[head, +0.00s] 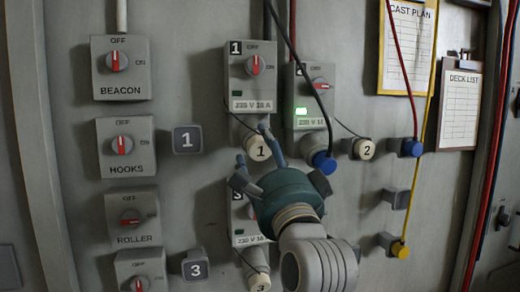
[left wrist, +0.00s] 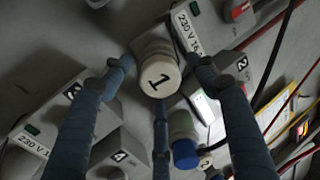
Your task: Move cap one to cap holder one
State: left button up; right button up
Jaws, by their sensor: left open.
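Cap one (head: 258,149) is a round cream cap marked 1, at the lower end of socket box 1 (head: 249,75). A thin cord runs to it. In the left wrist view cap one (left wrist: 158,74) faces me between the spread fingers. My left gripper (head: 268,150) is open, its three blue-grey fingers around the cap; I cannot tell whether they touch it. It also shows in the left wrist view (left wrist: 160,80). Cap holder one (head: 187,139) is a grey square block marked 1, left of the cap, with nothing on it. My right gripper is not in view.
A blue plug (head: 324,162) with a black cable sits at socket box 2 (head: 309,97), whose green light is lit. Cap two (head: 364,148) is right of it. Holder three (head: 195,265) is below holder one. Switch boxes, including HOOKS (head: 125,147), line the left. Cables hang at the right.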

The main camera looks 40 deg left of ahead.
pick_arm(q)
grip_shut()
jog(key=shift+d+f, duration=0.1)
jog(key=shift+f, duration=0.15)
jog(key=shift+s+d+b, duration=0.5)
jog(key=shift+d, duration=0.05)
jog(key=shift+b+v, duration=1.25)
jog(key=shift+v, duration=0.9)
